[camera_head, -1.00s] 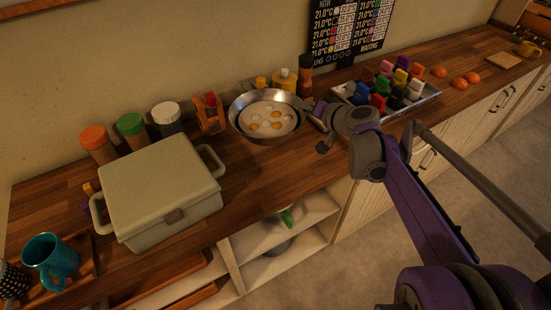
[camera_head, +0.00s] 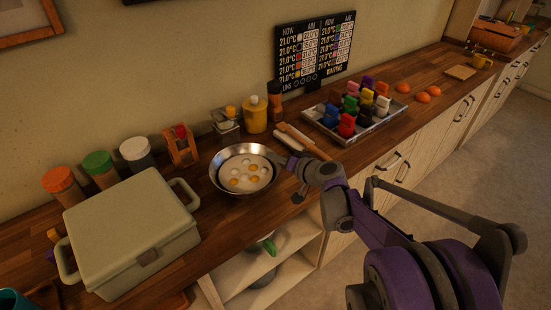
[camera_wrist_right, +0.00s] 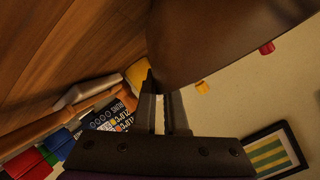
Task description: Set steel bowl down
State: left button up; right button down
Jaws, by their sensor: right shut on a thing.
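The steel bowl (camera_head: 219,165) is in the head view, round and shiny, with several white and yellow egg-like pieces (camera_head: 246,174) inside. It looks roughly level, at the wooden counter (camera_head: 325,178) between the beige case and the tray. I cannot tell whether its base touches the wood. My right gripper (camera_head: 286,163) is shut on its right rim. In the right wrist view the bowl's dark side (camera_wrist_right: 225,35) fills the upper right, at the right gripper's fingers (camera_wrist_right: 160,88). My left gripper is out of view.
A beige case (camera_head: 130,225) stands left of the bowl, several lidded jars behind it. A wooden holder (camera_head: 180,147), a yellow bottle (camera_head: 255,116) and a rolling pin (camera_head: 304,141) are behind the bowl. A tray (camera_head: 338,135) of coloured clips lies right. Counter in front is clear.

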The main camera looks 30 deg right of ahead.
jog(key=shift+f, duration=0.1)
jog(key=c, duration=1)
grip_release()
